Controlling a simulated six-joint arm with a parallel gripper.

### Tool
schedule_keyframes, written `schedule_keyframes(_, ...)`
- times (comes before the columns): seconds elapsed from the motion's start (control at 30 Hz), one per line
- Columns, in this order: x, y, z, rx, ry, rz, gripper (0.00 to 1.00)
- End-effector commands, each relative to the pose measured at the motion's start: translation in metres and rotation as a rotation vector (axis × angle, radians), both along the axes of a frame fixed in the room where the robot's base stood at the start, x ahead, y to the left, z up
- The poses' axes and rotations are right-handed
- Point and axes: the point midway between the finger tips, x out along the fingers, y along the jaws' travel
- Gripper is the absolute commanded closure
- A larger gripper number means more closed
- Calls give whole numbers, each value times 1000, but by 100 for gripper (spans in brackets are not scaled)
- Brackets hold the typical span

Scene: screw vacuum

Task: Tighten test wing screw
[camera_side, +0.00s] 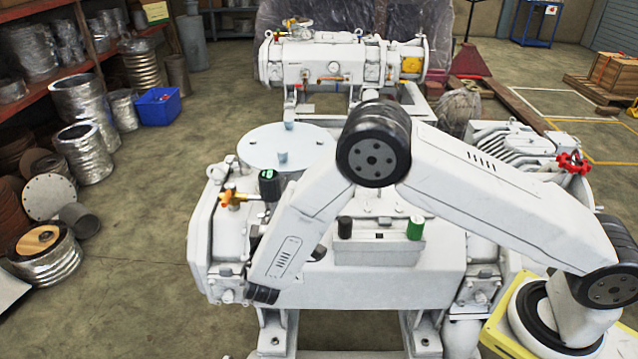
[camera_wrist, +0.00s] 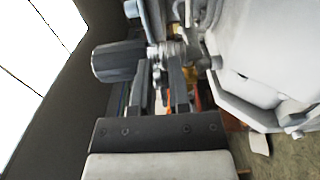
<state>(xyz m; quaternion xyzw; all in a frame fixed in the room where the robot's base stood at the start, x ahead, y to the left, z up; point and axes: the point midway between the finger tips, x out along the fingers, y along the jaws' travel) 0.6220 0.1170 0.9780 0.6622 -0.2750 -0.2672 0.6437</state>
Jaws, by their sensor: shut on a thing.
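In the wrist view my gripper (camera_wrist: 160,64) reaches up the picture with its two dark fingers close together. It is shut on a small grey metal part, which I take to be the test wing screw (camera_wrist: 158,58). The screw's wings and thread are too small and too covered by the fingertips to make out. In the side view the gripper and screw are hidden behind my arm, at the left end of the white vacuum pump (camera_side: 450,270).
A dark cylinder (camera_wrist: 118,62) sits just left of the fingertips, and a white pump housing (camera_wrist: 270,50) is close on the right. In the side view a black gauge (camera_side: 268,180) and a brass valve (camera_side: 232,198) stand near my forearm.

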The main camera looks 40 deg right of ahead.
Motion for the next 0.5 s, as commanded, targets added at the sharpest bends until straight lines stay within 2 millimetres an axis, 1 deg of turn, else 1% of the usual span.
schedule_keyframes(0.3,0,3,-5,199,-197,5,100)
schedule_keyframes(0.5,0,4,-6,284,-281,6,100)
